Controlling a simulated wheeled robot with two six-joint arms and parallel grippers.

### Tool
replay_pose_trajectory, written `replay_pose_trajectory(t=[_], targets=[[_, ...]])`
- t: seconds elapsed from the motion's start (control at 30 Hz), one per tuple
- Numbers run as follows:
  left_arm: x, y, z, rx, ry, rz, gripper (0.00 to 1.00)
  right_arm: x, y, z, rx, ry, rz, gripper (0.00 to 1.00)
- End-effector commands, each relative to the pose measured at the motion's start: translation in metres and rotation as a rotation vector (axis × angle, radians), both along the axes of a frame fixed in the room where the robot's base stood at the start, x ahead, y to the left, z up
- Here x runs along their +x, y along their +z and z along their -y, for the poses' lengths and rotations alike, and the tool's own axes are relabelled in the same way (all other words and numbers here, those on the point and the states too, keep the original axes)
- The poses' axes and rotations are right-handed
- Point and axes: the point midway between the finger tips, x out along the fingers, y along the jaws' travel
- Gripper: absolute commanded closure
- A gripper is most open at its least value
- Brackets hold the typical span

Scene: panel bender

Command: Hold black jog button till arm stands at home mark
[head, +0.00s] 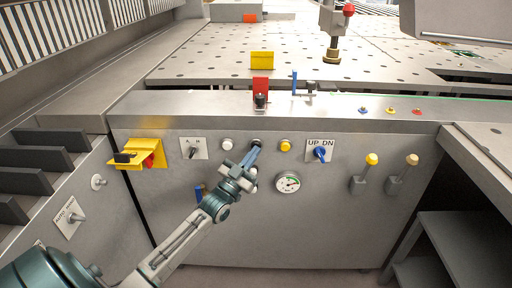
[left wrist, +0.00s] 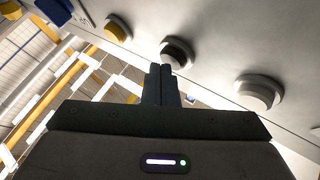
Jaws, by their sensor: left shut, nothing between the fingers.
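The black jog button (head: 256,141) sits in the front panel's top row, between a white and a yellow button. It also shows in the left wrist view (left wrist: 178,50), just beyond my fingertips. My left gripper (head: 253,153) is shut and empty, its fingers pointing up at the black button. In the left wrist view the closed fingers (left wrist: 161,72) overlap the button's lower edge; I cannot tell whether they press it. A grey arm (head: 333,20) with a red ball and brass foot hangs over the perforated table. I cannot make out which mark is home. My right gripper is not in view.
A white button (head: 227,144) and a yellow button (head: 285,145) flank the black one. A gauge (head: 287,182), a blue UP/DN switch (head: 320,153) and two levers (head: 371,160) are to the right. A yellow bracket (head: 145,153) juts out at the left.

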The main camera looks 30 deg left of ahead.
Motion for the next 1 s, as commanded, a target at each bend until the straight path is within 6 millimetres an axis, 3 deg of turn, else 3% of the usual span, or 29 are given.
replay_pose_trajectory(t=[0.2, 0.63, 1.0], targets=[[-0.01, 0.001, 0.006, -0.001, 0.0, -0.002, 1.0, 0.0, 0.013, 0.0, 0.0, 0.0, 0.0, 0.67], [-0.015, 0.001, 0.009, -0.001, 0.0, -0.001, 1.0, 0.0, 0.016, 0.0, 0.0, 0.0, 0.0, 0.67], [-0.045, 0.002, 0.028, -0.001, 0.0, -0.002, 1.0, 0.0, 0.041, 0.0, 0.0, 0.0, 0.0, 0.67]])
